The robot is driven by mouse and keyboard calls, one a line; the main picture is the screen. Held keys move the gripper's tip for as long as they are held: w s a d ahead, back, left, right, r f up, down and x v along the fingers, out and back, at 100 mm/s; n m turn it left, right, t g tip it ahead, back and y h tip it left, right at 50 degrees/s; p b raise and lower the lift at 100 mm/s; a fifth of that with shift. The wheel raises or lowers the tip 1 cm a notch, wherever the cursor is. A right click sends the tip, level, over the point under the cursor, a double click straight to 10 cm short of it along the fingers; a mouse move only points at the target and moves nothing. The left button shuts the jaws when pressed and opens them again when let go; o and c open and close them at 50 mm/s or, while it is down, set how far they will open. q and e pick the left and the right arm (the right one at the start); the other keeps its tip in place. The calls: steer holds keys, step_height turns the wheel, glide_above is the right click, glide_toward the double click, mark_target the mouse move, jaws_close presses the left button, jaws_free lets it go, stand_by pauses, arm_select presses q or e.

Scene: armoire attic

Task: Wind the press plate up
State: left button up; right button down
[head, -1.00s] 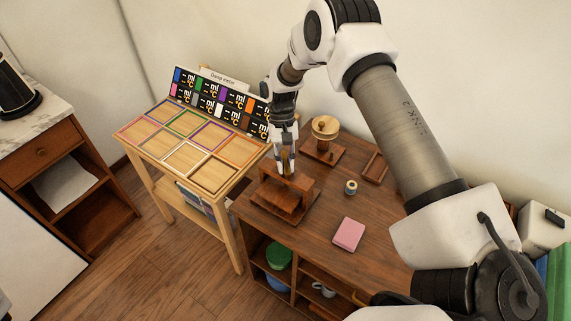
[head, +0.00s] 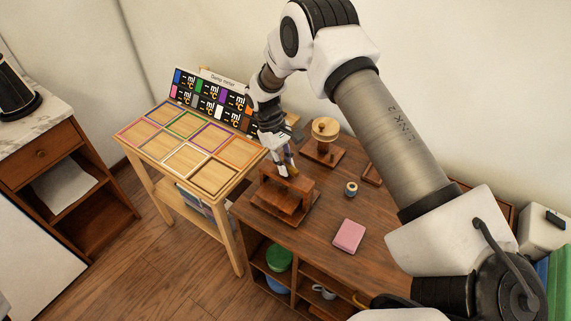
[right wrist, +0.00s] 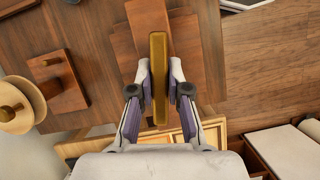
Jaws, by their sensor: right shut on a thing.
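The small wooden press (head: 272,205) stands near the left end of the brown cabinet top, with a crossbar over its base; its wood also shows in the right wrist view (right wrist: 148,18). The press plate under the crossbar is hard to make out, and I cannot tell its height. My right gripper (head: 287,168) points down over the press. In the right wrist view its two fingers (right wrist: 159,85) are shut on a brass bar handle (right wrist: 158,45), one on each side. My left gripper is not in view.
On the cabinet top (head: 320,225) stand a wooden spool stand (head: 326,130), a small thread-like roll (head: 351,188) and a pink block (head: 349,235). A light wooden table (head: 140,130) with coloured frames stands close on the left. The middle of the cabinet top has free room.

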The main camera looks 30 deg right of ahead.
steer(key=shift+f, duration=0.1)
steer(key=c, duration=1.1)
jaws_free()
steer(key=v, duration=1.2)
